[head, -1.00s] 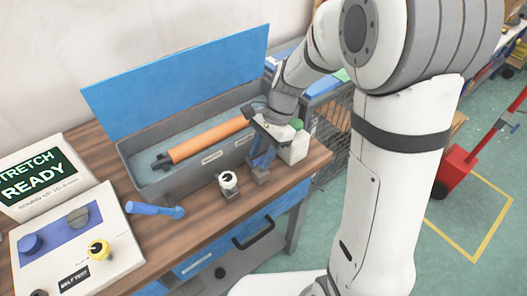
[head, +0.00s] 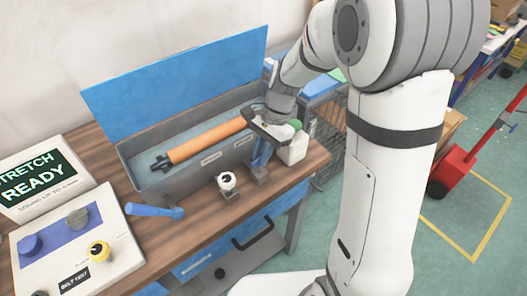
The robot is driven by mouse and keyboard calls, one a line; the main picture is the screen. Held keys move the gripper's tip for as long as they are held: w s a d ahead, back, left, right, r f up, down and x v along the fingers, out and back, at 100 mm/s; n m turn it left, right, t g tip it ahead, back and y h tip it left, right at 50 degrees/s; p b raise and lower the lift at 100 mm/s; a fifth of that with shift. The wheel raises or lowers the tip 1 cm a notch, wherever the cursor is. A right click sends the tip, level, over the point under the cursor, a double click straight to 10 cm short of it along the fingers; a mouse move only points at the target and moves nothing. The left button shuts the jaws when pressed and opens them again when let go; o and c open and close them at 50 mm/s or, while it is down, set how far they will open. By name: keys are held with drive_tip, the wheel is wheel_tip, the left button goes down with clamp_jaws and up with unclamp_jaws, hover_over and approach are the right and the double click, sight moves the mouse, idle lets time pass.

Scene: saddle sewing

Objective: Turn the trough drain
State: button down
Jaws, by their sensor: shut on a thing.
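A grey trough (head: 133,168) stands on the bench with its blue lid raised behind it and an orange roller (head: 205,141) inside. At the trough's right front, a blue handle (head: 261,157) rises from a small grey base (head: 259,174); it looks like the drain's handle. My gripper (head: 264,141) is over it, shut on the top of the blue handle. The fingertips are small and partly hidden by the gripper's body, so the exact grasp is unclear.
A white-and-black knob (head: 227,182) on a grey base is to the left. A blue lever (head: 155,210) and a control panel (head: 75,245) are further left.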

drive_tip(key=n, duration=0.2)
drive_tip(key=n+h+p, duration=0.1)
drive_tip(key=n, duration=0.1)
drive_tip(key=shift+w+a+g, duration=0.15)
drive_tip(key=shift+a+g, duration=0.05)
drive_tip(key=shift+g, duration=0.2)
drive_tip(key=shift+n+g+h, duration=0.3)
drive_tip(key=shift+n+h, duration=0.4)
drive_tip(key=shift+n, duration=1)
drive_tip(key=shift+p, duration=0.3)
drive_tip(key=c, duration=1.4)
unclamp_jaws()
drive_tip(key=v, duration=0.7)
drive_tip(key=shift+w+a+r+b, duration=0.1)
drive_tip(key=shift+w+r+b, duration=0.05)
drive_tip(key=shift+r+b, duration=0.2)
